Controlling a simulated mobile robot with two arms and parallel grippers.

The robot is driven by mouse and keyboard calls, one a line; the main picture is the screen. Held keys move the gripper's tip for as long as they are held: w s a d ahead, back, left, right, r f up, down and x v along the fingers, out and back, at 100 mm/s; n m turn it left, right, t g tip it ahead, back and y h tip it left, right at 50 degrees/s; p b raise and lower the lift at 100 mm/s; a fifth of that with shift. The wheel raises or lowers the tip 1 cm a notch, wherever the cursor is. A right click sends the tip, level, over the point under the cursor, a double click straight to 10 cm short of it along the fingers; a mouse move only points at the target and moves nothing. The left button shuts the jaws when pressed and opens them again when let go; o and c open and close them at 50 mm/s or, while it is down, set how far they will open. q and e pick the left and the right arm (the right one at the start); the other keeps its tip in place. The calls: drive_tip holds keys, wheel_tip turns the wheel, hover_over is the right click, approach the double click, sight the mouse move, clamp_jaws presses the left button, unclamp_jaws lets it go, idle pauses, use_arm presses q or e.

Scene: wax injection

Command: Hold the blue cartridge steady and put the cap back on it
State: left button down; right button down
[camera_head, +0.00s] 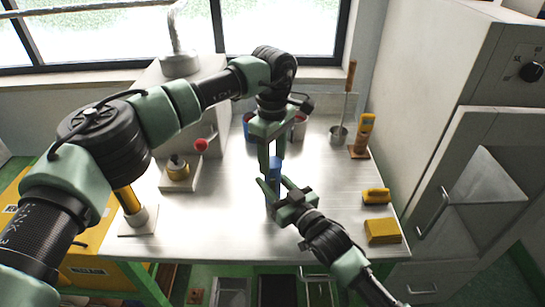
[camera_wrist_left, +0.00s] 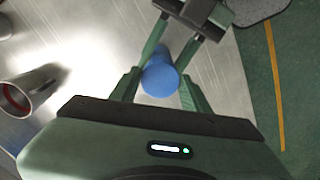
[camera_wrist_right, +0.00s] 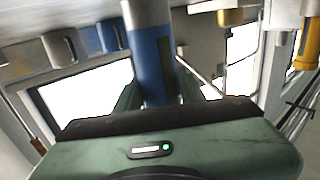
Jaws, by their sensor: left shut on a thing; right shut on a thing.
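The blue cartridge (camera_head: 274,170) stands upright above the metal table, in the middle of the head view. My right gripper (camera_head: 278,189) reaches in from the side and is shut on it. In the right wrist view, which is upside down, the cartridge (camera_wrist_right: 150,60) has a silver end. My left gripper (camera_head: 271,158) points down from above, shut on the top piece. In the left wrist view that piece, seemingly the cap (camera_wrist_left: 160,80), is a round blue end between the fingers, in line with the cartridge. The seam between them is not clear.
A blue cup (camera_head: 247,127) and a reddish cup (camera_head: 299,130) stand behind the grippers. The front middle of the table (camera_head: 230,235) is clear.

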use_arm(q)
drive_tip(key=c, duration=0.7)
unclamp_jaws()
drive_tip(key=shift+r, duration=2.3)
drive_tip(key=shift+c, duration=0.5)
